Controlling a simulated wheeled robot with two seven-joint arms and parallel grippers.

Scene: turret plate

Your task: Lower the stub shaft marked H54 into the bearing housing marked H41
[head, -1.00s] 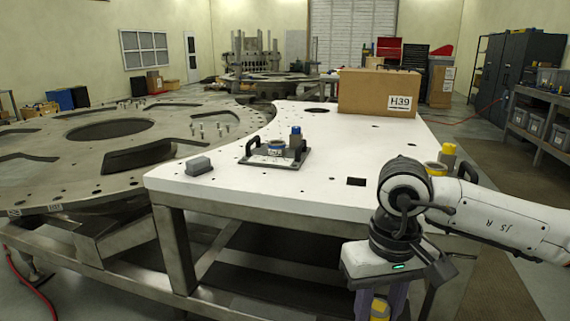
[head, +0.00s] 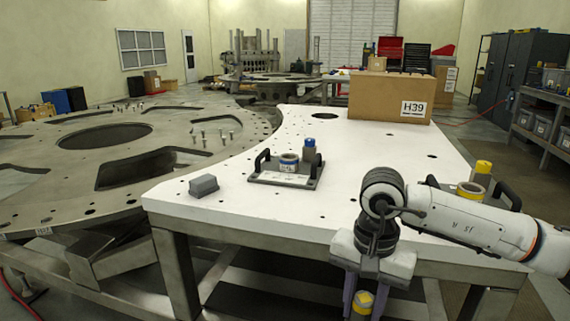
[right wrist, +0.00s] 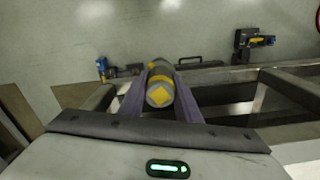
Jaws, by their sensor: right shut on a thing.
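My right gripper (head: 362,303) points down in front of the white table's front edge, its fingers shut on a grey stub shaft (right wrist: 160,92). The shaft has a yellow band and a yellow diamond mark; its H54 mark is not readable. In the head view its yellow and grey end (head: 362,302) shows between the fingers. A blue-ringed housing (head: 289,162) stands on a dark plate with handles, back left of the gripper. A yellow-ringed housing (head: 470,188) stands at the table's right, partly behind my arm. I cannot read which housing is H41. My left gripper is out of view.
A blue-topped post (head: 309,150) stands beside the blue-ringed housing, and a yellow-topped post (head: 481,174) by the yellow-ringed one. A cardboard box (head: 385,98) marked H39 and a small grey block (head: 204,185) are on the white table (head: 240,215). The table's middle is clear.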

